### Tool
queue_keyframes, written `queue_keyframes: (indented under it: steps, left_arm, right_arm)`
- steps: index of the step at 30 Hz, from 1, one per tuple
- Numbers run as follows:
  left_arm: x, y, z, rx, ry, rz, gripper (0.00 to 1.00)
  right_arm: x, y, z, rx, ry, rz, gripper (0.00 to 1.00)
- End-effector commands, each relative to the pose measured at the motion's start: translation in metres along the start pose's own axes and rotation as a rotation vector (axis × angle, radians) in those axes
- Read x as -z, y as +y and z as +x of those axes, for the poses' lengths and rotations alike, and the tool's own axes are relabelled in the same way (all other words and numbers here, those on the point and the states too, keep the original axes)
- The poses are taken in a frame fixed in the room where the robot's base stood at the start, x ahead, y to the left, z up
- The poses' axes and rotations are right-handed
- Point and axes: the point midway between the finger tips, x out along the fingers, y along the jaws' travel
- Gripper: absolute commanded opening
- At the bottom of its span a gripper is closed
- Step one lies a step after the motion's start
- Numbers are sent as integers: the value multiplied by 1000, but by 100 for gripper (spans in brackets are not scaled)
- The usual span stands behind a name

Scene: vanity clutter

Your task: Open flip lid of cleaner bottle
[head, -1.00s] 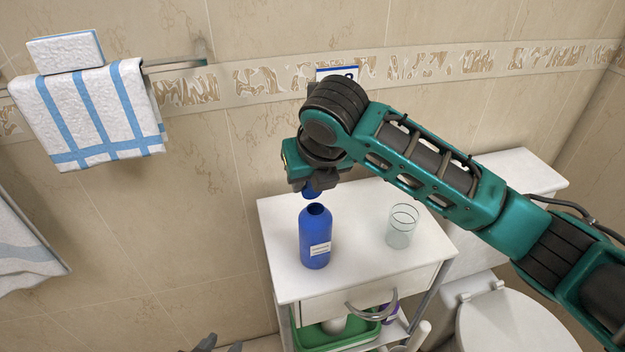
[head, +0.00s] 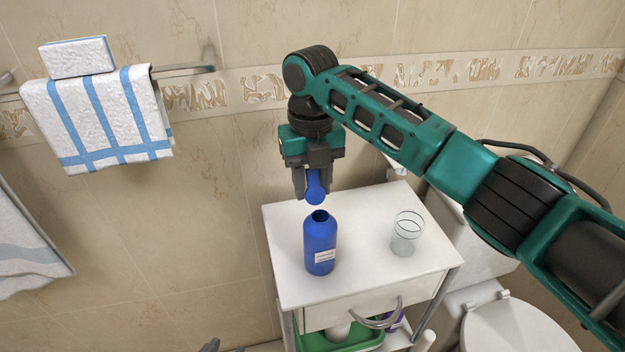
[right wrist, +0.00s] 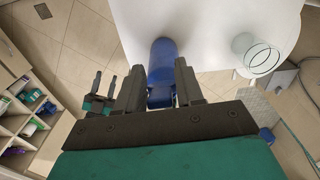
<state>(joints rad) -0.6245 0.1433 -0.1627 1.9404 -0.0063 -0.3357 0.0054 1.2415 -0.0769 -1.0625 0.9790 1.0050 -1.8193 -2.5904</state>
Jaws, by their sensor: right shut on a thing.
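The blue cleaner bottle (head: 320,248) with a white label stands upright on the white cabinet top, its dark round mouth uncovered. My right gripper (head: 314,190) is above the bottle, pointing down and shut on the blue lid (head: 316,188). The lid appears raised over the mouth; whether a hinge still joins them I cannot tell. In the right wrist view the lid (right wrist: 160,96) is between the fingers, with the bottle (right wrist: 163,58) beyond it. My left gripper (right wrist: 103,88) shows there at the left, fingers apart and empty.
A clear glass (head: 407,234) stands right of the bottle on the cabinet top (head: 350,285). A green tray (head: 345,338) is below the drawer. A toilet (head: 520,325) is at the right. A striped towel (head: 105,125) hangs at the left.

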Motion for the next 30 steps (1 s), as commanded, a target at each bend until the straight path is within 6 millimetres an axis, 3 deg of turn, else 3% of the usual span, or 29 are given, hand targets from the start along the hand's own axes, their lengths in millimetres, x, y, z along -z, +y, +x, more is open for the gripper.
queue_keyframes:
  steps: [1, 2, 5, 16, 30]
  left_arm:
    - [-1, 0, 0, 0, 0, 0, 43]
    - [-1, 0, 0, 0, 0, 0, 43]
    - [-1, 0, 0, 0, 0, 0, 43]
    - [-1, 0, 1, 1, -1, 0, 43]
    - [-1, 0, 0, 0, -1, 0, 43]
  right_arm:
    - [2, 0, 6, 0, 11, 1, 6]
    - [2, 0, 6, 0, 11, 1, 40]
    - [2, 0, 5, 0, 8, 1, 49]
    - [0, 0, -8, 0, 1, 1, 49]
    - [0, 0, -103, 1, 3, 1, 49]
